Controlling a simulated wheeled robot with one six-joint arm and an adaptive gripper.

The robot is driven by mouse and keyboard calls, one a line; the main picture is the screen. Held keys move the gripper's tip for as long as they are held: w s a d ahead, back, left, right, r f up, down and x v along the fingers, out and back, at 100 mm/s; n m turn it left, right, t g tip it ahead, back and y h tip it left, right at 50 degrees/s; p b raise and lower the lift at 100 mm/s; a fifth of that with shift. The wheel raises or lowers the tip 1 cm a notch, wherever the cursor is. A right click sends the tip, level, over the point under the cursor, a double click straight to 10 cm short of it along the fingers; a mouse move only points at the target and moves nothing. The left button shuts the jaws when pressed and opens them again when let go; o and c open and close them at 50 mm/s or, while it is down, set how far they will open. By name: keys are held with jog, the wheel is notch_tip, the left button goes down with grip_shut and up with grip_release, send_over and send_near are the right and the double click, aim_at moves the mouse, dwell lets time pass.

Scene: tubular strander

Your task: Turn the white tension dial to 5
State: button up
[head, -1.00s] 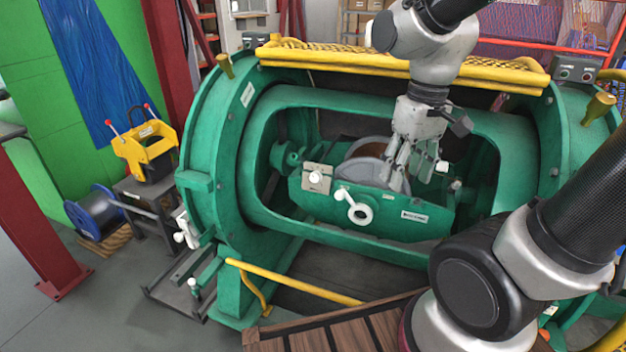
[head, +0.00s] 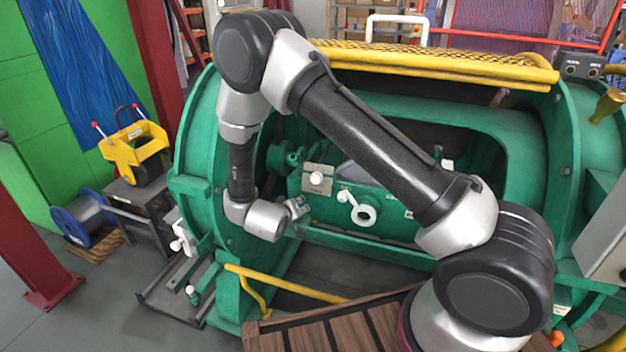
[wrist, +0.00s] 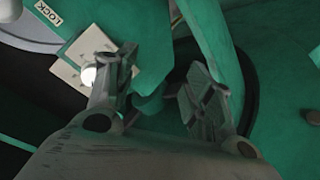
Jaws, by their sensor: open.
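A white round knob (head: 316,178), which looks like the tension dial, sits on a square beige plate (head: 326,169) on the green cradle. In the wrist view the white knob (wrist: 89,76) shows at the left, partly covered by my left finger, on its pale plate (wrist: 68,64). Its marks and setting cannot be read. My gripper (head: 300,207) is below and slightly left of the plate in the head view, apart from the knob. In the wrist view my gripper (wrist: 163,68) has its fingers spread with nothing between them.
A white ring-shaped handle (head: 362,214) is right of the plate on the cradle (head: 390,211). The green strander frame (head: 207,165) surrounds the opening. A yellow rail (head: 285,284) runs in front, and a yellow mesh guard (head: 430,62) lies above.

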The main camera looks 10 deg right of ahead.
aim_at(315, 180)
jog(key=d+r+t+h, duration=0.2)
jog(key=d+r+h, duration=0.2)
jog(key=r, duration=0.3)
jog(key=shift+n+y, duration=0.3)
jog(key=shift+n, duration=0.1)
jog(key=x, duration=0.8)
jog(key=shift+w+f, duration=0.1)
jog(key=shift+w, duration=0.1)
jog(key=c, duration=1)
